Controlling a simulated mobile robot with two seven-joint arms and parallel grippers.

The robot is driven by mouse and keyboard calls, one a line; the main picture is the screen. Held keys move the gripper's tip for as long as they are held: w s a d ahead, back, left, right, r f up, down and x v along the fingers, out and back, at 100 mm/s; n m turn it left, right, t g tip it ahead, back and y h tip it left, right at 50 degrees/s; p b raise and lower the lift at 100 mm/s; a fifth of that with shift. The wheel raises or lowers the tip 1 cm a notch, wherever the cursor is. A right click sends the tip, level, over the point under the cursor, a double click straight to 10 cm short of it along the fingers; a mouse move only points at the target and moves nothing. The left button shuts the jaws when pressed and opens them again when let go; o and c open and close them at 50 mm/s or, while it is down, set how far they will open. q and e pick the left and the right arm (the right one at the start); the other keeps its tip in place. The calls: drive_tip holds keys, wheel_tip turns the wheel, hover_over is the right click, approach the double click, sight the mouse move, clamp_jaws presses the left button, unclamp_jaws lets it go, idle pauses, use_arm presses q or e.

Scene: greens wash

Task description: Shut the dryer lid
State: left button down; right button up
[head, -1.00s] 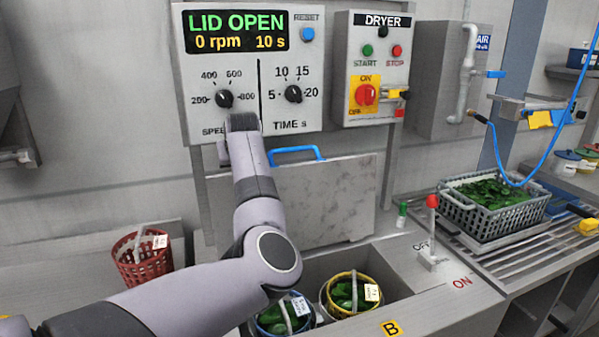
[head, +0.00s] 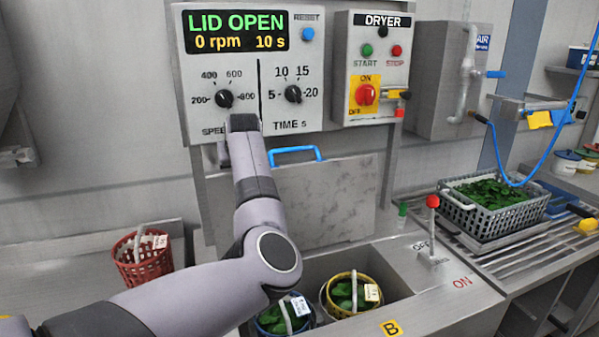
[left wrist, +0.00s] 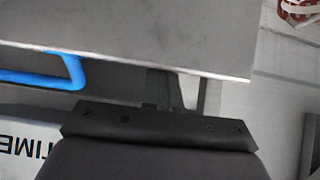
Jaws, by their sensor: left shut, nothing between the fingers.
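The dryer lid (head: 335,205) is a grey metal panel. It stands raised and open behind the dryer tub, with a blue handle (head: 296,152) on its top edge. The display (head: 236,31) reads LID OPEN, 0 rpm, 10 s. My left arm reaches up in front of the lid's left part, and its hand end is beside the handle, below the control panel. In the left wrist view, my left gripper (left wrist: 155,122) is shut and empty, close to the lid's edge (left wrist: 130,40) with the handle (left wrist: 45,78) to the left. Contact cannot be told. My right gripper is not in view.
Two baskets of greens, one blue-rimmed (head: 287,316) and one yellow-rimmed (head: 352,294), sit in the tub. A red-topped lever (head: 433,202) stands right of the opening. A red basket (head: 142,258) is at left, and a grey crate (head: 490,219) of greens at right.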

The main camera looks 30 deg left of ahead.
use_arm(q)
drive_tip(key=shift+d+f, duration=0.4)
drive_tip(key=shift+f, duration=0.4)
drive_tip(key=s+d+f, duration=0.2)
drive_tip(key=s+d, duration=0.3)
drive_tip(key=d, duration=0.1)
drive_tip(key=s+d+f, duration=0.2)
drive_tip(key=s+d, duration=0.3)
drive_tip(key=d, duration=0.2)
drive_tip(key=shift+s+f, duration=0.3)
drive_tip(key=shift+s, duration=0.1)
idle(1.7)
drive_tip(key=shift+d, duration=0.1)
wheel_tip(320, 180, up, 7)
drive_tip(key=w+a, duration=0.1)
drive_tip(key=a, duration=0.1)
drive_tip(key=shift+w+r, duration=0.15)
drive_tip(key=shift+w, duration=0.15)
idle(0.4)
